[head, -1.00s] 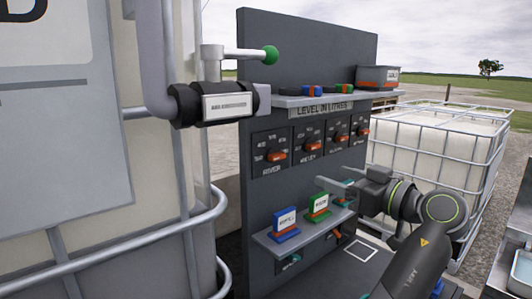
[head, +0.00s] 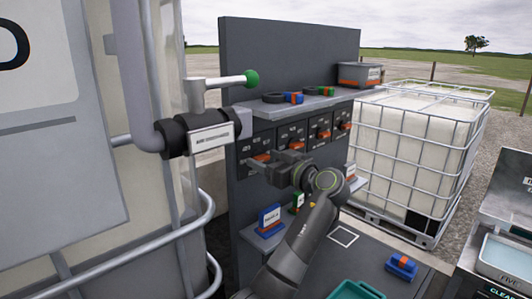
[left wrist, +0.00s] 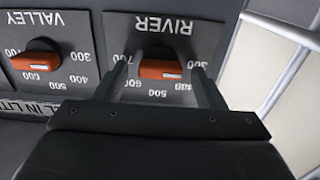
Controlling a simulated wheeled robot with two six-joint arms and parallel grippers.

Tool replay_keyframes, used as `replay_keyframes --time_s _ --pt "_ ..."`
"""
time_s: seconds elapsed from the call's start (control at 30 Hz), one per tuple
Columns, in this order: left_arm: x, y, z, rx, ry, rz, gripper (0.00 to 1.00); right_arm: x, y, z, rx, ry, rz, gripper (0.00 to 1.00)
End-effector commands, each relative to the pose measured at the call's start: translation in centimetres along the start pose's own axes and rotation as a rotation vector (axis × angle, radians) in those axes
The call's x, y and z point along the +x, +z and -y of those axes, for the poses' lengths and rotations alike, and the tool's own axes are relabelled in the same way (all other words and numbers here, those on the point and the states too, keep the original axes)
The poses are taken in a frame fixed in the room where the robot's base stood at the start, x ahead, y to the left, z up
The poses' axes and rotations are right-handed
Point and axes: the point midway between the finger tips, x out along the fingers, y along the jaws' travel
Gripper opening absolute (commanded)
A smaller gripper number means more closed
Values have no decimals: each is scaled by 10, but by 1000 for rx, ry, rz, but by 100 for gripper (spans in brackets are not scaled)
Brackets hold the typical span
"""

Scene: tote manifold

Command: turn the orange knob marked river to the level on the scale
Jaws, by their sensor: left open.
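The orange river knob (left wrist: 160,69) sits on the leftmost dial plate of the dark panel, and the plate appears upside down in the left wrist view. The knob lies crosswise there, one end toward 300. Numbers from 300 to 700 curve round it. In the head view the river knob (head: 262,157) is partly visible just above my left gripper (head: 250,166). My left gripper is open, its two fingers on either side of the knob in the left wrist view (left wrist: 160,76). I cannot tell whether they touch it. My right gripper is not in view.
The valley knob (left wrist: 38,62) is beside the river dial. Above the dials is a shelf (head: 300,103) with coloured items. A green-tipped valve handle (head: 251,77) juts out at upper left.

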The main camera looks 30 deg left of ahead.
Motion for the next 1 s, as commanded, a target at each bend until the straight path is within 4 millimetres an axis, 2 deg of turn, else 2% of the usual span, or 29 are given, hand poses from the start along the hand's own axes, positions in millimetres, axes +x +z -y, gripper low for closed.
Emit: replay_keyframes --time_s 0.33,0.7,1.0 --pt "5 1 0 0 -1 0 64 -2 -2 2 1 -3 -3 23" --pt "5 0 0 0 0 0 19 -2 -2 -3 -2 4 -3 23" --pt "5 1 0 42 0 0 19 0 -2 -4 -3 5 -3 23"
